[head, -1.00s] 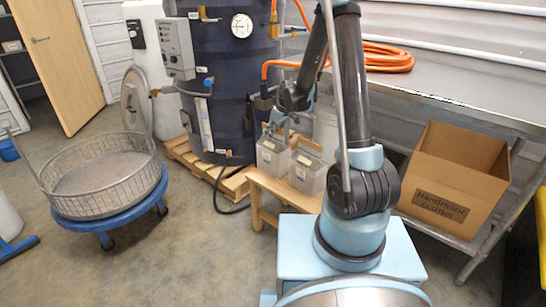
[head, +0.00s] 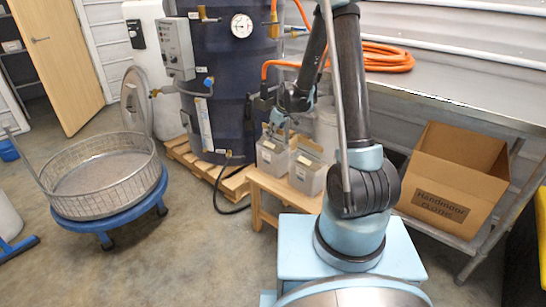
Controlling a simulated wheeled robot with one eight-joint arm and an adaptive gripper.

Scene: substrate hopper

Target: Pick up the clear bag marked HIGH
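Two clear bags with greyish contents stand side by side on a low wooden bench (head: 258,183). One is the left bag (head: 272,158); the other is the right bag (head: 309,176), a little nearer to me. Both carry pale labels, too small to read, so I cannot tell which is marked HIGH. My gripper (head: 277,128) points down at the top of the left bag. Its fingers are small and dark against the boiler, and I cannot tell whether they are open or touch the bag.
A dark blue tank (head: 228,80) stands on a pallet (head: 190,163) behind the bench. A metal table (head: 455,95) with an orange hose (head: 385,57) is at right, with a cardboard box (head: 440,207) on its lower shelf. A wire basket (head: 100,185) on a blue dolly (head: 112,218) stands left.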

